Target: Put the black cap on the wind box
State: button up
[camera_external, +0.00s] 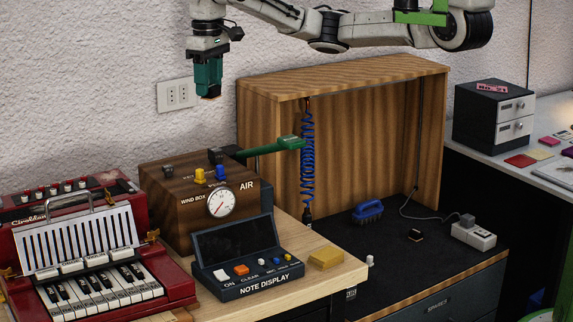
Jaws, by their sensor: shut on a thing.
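The wind box (161,203) is a brown wooden box with a round dial, left of centre on the light wooden bench. On its top are a grey piece (168,171), a yellow piece (200,176), a blue piece (221,173) and a black piece (215,156). My gripper (209,93) points down, high above the wind box and apart from it. It is shut on a small dark thing with a tan lower edge, mostly hidden by the fingers; I cannot tell whether this is the black cap. A similar small black piece (415,235) lies on the dark bench surface at right.
A green arm-like bar (270,146) extends right from behind the wind box. A red accordion (180,284) stands at left. The note display (247,275) and a yellow block (325,258) are in front. A wooden cabinet (345,72), blue coil (307,160) and blue brush (368,211) are right.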

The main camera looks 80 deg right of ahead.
aim_at(214, 97)
jog(key=shift+m, duration=0.3)
jog(key=d+f, duration=0.1)
jog(key=f, duration=0.2)
jog(key=d+f, duration=0.1)
jog(key=shift+s+d+f, duration=0.2)
jog(key=shift+d+f, duration=0.1)
jog(key=shift+d, duration=0.05)
jog(key=shift+w+f, duration=0.2)
jog(key=w+f+b, duration=0.1)
jog(key=w+f, duration=0.2)
jog(key=w, duration=0.1)
jog(key=w+f+b, duration=0.1)
jog(key=w+f, duration=0.2)
jog(key=w, duration=0.1)
jog(key=w+f+b, duration=0.1)
jog(key=w+f, duration=0.1)
jog(key=w, duration=0.2)
jog(key=shift+w+d+f, duration=0.1)
jog(key=shift+w+f, duration=0.75)
jog(key=shift+f, duration=1.6)
jog(key=shift+f, duration=0.1)
